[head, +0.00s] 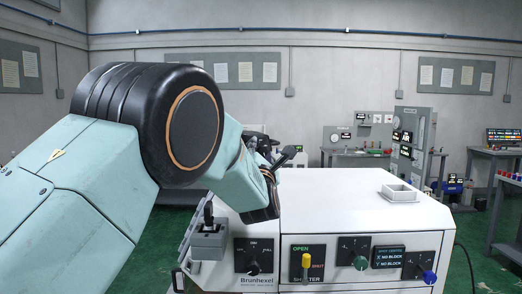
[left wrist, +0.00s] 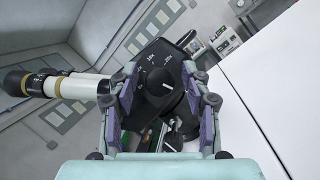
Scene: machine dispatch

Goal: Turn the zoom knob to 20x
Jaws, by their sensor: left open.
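The zoom knob (left wrist: 159,82) is a black round dial in the left wrist view. It has a white pointer line and small white markings, one of which looks like 16x; the exact setting is too small to read. My left gripper (left wrist: 160,72) is open, with one finger on each side of the knob. I cannot tell whether the fingers touch it. In the head view my left arm hides most of the knob and gripper behind it. My right gripper is not in view.
A white cabinet (head: 340,200) has a front panel with a yellow lever (head: 306,262), a green knob (head: 361,263) and a blue knob (head: 429,277). A joystick (head: 208,235) stands at its left. A white and black tube (left wrist: 70,86) extends left of the dial.

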